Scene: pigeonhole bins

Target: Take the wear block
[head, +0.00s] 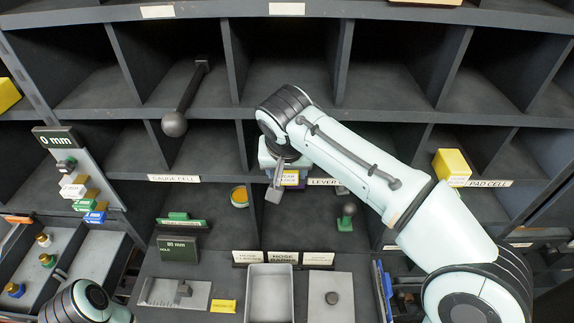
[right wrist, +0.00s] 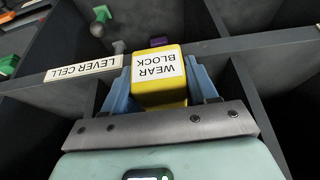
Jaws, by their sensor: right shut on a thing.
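The wear block, a yellow block with a white label reading WEAR BLOCK, is between the blue fingers of my right gripper (head: 284,178). Its label (right wrist: 158,70) is upside down in the right wrist view. The right gripper is shut on the block, with a finger on each side, in front of the pigeonholes by the lever cell label (right wrist: 84,69). In the head view the block (head: 290,179) is mostly hidden by the gripper. Part of my left arm shows at the lower left; its gripper is out of frame.
A dark rod with a ball end (head: 175,123) juts from an upper cell. Another yellow block (head: 452,165) sits by the pad cell label (head: 490,184). A grey open bin (head: 270,292) is below.

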